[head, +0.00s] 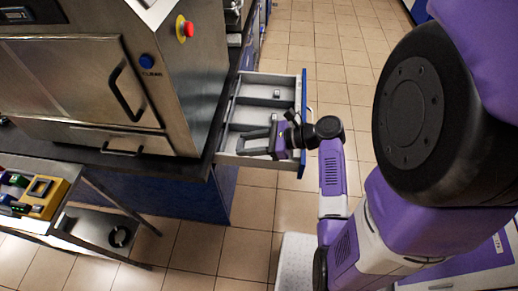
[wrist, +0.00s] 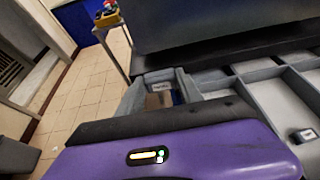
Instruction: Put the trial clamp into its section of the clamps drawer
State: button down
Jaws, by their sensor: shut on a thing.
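The clamps drawer (head: 300,100) is pulled out from under the counter, with grey compartments inside. My gripper (head: 248,143) is over the near compartments, its fingers pointing left and low at the drawer. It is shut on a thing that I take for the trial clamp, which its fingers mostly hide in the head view. In the wrist view my purple gripper body fills the bottom. A brownish and dark blue patch (wrist: 160,100) shows past its black edge, in a corner compartment with a white label; I cannot tell if it is the clamp's.
A small dark block with a pale top (wrist: 303,135) lies in another compartment. A steel cabinet (head: 100,80) stands on the counter left of the drawer. A cart with a yellow tray (head: 45,197) is at lower left. The tiled floor right of the drawer is clear.

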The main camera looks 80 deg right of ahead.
jog(key=w+a+f, duration=0.2)
jog(key=w+a, duration=0.3)
jog(key=a, duration=0.4)
jog(key=w+a+f, duration=0.2)
jog(key=w+a, duration=0.4)
jog(key=a, duration=0.3)
jog(key=w+a+f+m+h, duration=0.1)
jog(key=w+a+f, duration=0.1)
jog(key=w+a, duration=0.4)
jog(key=shift+w+a+f, duration=0.15)
jog(key=shift+w+a, duration=0.1)
jog(key=shift+a, duration=1.2)
jog(key=shift+w+r, duration=0.15)
jog(key=shift+r, duration=0.05)
